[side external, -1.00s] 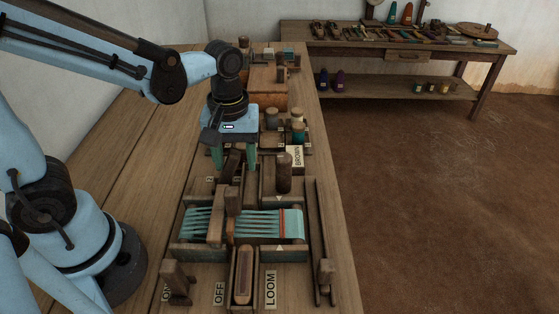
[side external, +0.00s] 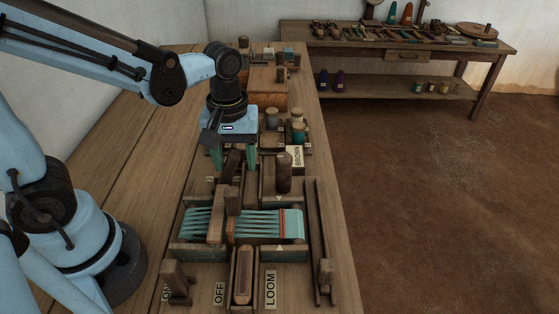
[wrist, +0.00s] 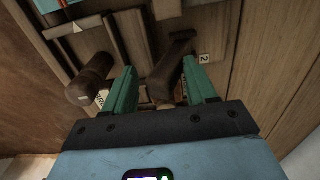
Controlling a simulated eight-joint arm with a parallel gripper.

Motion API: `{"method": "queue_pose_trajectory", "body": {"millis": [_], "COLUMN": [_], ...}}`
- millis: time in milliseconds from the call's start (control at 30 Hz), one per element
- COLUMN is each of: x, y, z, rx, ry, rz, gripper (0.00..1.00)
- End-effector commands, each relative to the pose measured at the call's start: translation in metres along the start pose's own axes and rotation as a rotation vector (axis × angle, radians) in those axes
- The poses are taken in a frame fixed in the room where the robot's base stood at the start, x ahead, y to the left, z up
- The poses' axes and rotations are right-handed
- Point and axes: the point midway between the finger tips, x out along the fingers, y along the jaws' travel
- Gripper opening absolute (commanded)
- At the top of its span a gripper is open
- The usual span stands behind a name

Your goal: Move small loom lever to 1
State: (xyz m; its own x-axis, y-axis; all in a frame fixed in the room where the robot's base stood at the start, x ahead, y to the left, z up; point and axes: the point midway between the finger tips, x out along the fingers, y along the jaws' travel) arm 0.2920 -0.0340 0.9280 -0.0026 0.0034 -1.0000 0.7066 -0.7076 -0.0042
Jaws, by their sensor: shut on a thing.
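The small loom lever (wrist: 172,66) is a dark brown wooden handle. In the wrist view it stands between my two green fingers, close to the right one. In the side external view it shows as a dark tilted bar (side external: 232,163) behind the loom frame. My gripper (side external: 234,164) points down over it, one finger on each side, and is shut on it. My gripper also fills the bottom of the wrist view (wrist: 160,87). A label "2" (wrist: 204,58) lies just right of the lever; I cannot read a "1".
A dark upright cylindrical handle (side external: 284,172) stands right of the lever, near the BROWN label (side external: 297,156). The small loom (side external: 265,224) with teal threads lies in front. Spools (side external: 298,128) and a wooden box (side external: 268,88) stand behind. The bench's left side is clear.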

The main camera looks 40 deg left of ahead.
Motion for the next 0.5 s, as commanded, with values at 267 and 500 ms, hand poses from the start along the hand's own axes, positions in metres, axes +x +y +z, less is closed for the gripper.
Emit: {"method": "queue_pose_trajectory", "body": {"millis": [267,500], "x": [0.0002,-0.0079], "y": [0.003,0.0026], "z": [0.0007,0.0005], "rx": [0.001,0.001], "ry": [-0.002,-0.001], "rz": [0.013,0.011], "gripper": [0.53,0.53]}}
